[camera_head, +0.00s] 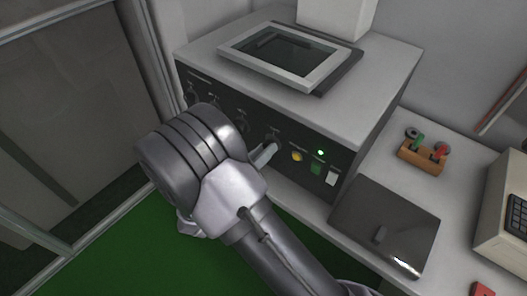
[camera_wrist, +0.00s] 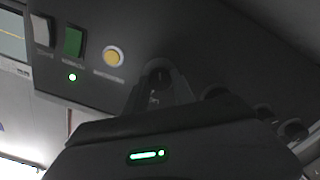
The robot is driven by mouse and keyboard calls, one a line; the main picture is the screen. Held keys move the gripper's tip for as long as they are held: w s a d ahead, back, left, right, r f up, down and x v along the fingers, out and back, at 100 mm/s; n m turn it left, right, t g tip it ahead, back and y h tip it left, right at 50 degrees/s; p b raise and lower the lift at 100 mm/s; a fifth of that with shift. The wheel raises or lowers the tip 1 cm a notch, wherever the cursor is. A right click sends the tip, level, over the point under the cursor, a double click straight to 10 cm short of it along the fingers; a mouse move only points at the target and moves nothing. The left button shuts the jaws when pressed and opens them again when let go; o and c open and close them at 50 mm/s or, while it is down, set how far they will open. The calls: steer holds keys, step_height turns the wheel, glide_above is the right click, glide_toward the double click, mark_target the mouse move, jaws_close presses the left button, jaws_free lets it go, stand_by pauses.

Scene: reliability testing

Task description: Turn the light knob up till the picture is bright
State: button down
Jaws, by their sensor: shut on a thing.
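A row of dark knobs runs along the black front panel (camera_head: 228,108) of a grey instrument box. My gripper (camera_head: 264,154) is at the knob (camera_head: 273,136) nearest the yellow button. In the wrist view the fingers of my gripper (camera_wrist: 157,94) close around this knob (camera_wrist: 158,73), whose top shows between them. The labels are too small to read, so I cannot tell if it is the light knob. The screen (camera_head: 283,54) on top of the box looks dark, with a faint darker shape in it.
Right of the held knob are a yellow button (camera_head: 297,156), a green button (camera_head: 316,168), a white switch (camera_head: 332,177) and a lit green lamp (camera_head: 320,152). A dark flat plate (camera_head: 385,222) and a wooden block with coloured handles (camera_head: 422,154) are on the bench at right.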

steer(key=c, duration=1.1)
jaws_free()
steer(key=shift+o, duration=0.2)
steer(key=shift+s, duration=0.1)
steer(key=p+v, duration=0.4)
steer(key=v, duration=1.3)
steer(key=shift+s+a, duration=0.1)
steer(key=shift+a, duration=0.05)
